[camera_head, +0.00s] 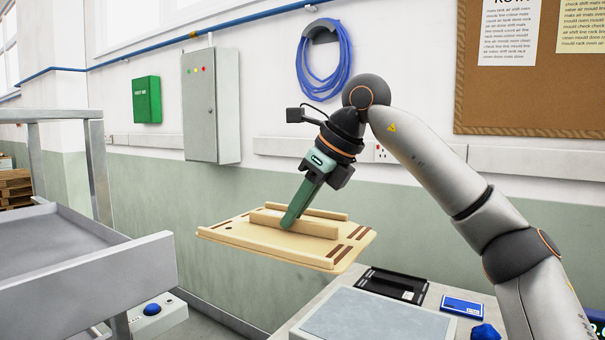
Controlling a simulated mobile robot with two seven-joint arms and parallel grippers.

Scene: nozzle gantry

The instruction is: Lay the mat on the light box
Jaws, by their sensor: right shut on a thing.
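A flat cream board (235,235) with raised wooden strips and dark brown bars hangs in the air, slightly tilted; I take it to be the mat. My right gripper (291,220) is shut on a raised strip at the board's middle, with its green fingers pointing down. A flat pale box with a grey-blue top panel (375,318) lies on the bench at the bottom; it looks like the light box. Its top is bare, and its near part is cut off by the frame. The board is above and behind it, apart from it. My left gripper is not in view.
A black tray (393,285), a blue-and-white card (462,306) and a blue knob-like piece (485,332) lie beside the pale box. A grey metal rack (75,250) stands at the left, with a blue-buttoned box (152,310) near it. The wall is behind.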

